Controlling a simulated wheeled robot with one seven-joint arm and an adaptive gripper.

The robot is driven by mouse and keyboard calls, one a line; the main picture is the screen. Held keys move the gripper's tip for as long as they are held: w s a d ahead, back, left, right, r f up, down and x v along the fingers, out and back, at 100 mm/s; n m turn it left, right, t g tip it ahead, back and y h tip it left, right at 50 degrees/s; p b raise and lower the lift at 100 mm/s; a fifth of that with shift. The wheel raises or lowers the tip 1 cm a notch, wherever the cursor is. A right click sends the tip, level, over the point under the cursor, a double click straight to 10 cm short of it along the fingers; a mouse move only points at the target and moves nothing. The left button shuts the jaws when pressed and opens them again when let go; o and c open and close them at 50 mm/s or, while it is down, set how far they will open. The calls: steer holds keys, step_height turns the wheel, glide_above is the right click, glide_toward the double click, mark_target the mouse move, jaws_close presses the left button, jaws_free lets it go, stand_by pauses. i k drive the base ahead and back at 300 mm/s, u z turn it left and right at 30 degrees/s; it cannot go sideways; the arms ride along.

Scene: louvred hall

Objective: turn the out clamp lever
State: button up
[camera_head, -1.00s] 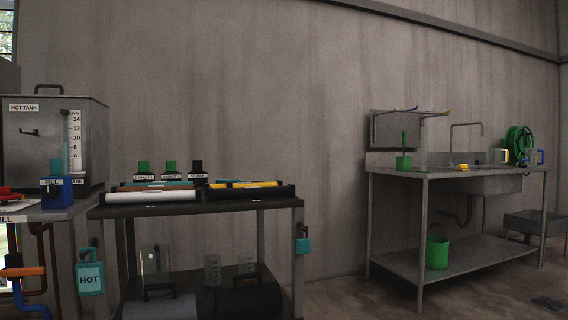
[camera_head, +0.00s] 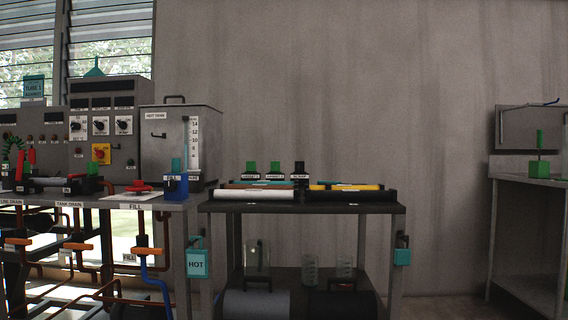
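I cannot make out a lever labelled as the out clamp in the head view. The bench on the left (camera_head: 160,203) carries valves and fittings, and the clamp may be among the small parts there. A red handle (camera_head: 138,187) lies on a white plate near that bench's right end. Orange lever handles (camera_head: 148,252) sit on pipes below the bench top. A blue block marked FILL (camera_head: 176,187) stands at the bench's right corner. My gripper is not in view.
A hot tank (camera_head: 180,148) stands behind the bench. A dark cart (camera_head: 300,208) with rolls and green-topped blocks stands in the middle, glassware below. A metal sink table (camera_head: 520,180) is at the right. Control panels (camera_head: 108,122) stand at the left. Floor shows between cart and sink table.

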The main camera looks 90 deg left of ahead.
mark_target(20, 168)
steer(key=u, duration=4.3)
steer(key=i, duration=0.45)
